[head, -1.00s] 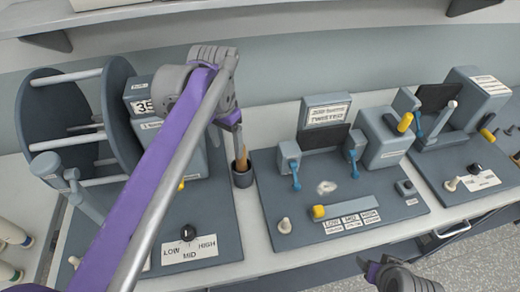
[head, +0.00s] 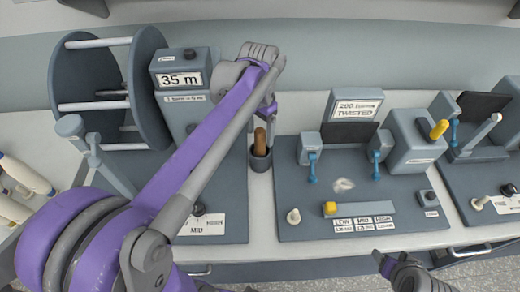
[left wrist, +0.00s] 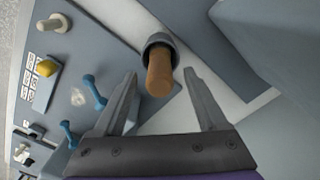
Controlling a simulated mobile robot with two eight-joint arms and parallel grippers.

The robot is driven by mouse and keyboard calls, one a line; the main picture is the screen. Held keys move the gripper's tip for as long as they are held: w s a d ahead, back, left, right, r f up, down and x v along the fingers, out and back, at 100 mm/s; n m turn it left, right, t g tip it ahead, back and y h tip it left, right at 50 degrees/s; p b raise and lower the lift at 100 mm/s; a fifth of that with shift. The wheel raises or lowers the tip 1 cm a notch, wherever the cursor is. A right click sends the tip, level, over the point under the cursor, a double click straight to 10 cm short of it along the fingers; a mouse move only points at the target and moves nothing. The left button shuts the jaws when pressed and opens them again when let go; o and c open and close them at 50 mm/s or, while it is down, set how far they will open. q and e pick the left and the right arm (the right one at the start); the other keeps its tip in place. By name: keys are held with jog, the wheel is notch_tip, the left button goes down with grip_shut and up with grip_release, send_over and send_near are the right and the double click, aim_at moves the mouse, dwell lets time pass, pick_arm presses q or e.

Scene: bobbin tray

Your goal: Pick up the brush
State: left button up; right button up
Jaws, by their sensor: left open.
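The brush shows as a brown wooden handle (head: 260,140) standing upright in a small dark cup (head: 261,158) between two machine bases. In the left wrist view the handle (left wrist: 159,75) points toward the camera, with the cup (left wrist: 160,42) behind it. Its lower end is hidden inside the cup. My left gripper (left wrist: 160,85) is open, with a finger on each side of the handle and neither visibly touching it. In the head view my left gripper (head: 268,108) is just above the handle. My right gripper (head: 382,262) is at the bottom edge, its jaws unclear.
A reel machine with a "35 m" display (head: 182,80) stands left of the cup. A grey "TWISTED" station (head: 300,225) with blue levers and a yellow slider stands right. White bobbins (head: 25,175) lie at far left. The white bench (head: 262,215) is clear in front of the cup.

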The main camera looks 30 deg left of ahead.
aim_at(260, 149)
pick_arm(q)
notch_tip(260, 149, down, 2)
jog(key=shift+w+f, duration=0.1)
jog(key=shift+f, duration=0.05)
grip_shut()
dwell(0.3)
